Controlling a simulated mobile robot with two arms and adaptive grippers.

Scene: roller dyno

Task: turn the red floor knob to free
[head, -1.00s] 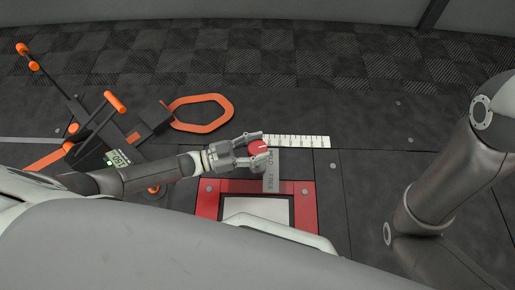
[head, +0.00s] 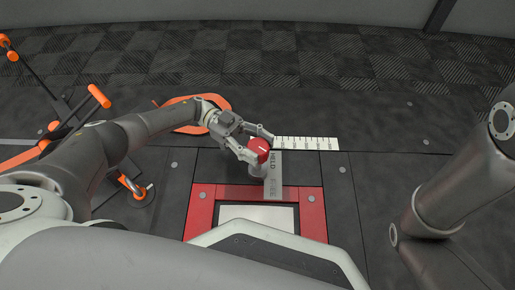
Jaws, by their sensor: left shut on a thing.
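The red floor knob (head: 259,149) is a round red cap with a white pointer line, on a grey base in front of the red frame. My left gripper (head: 261,147) has its fingers on either side of the knob and is shut on it. The pointer line shows on the knob's top, towards its right side. A grey plate (head: 274,176) beside the knob carries the word HELD near its upper end; the lettering lower down is faint. My right arm stands at the right, and its gripper is out of view.
A red frame (head: 200,214) with a white panel (head: 262,215) lies just below the knob. A white scale strip (head: 308,143) runs to the right. An orange-handled device (head: 99,96) and an orange loop (head: 164,103) are at the left. Dark floor at the right is clear.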

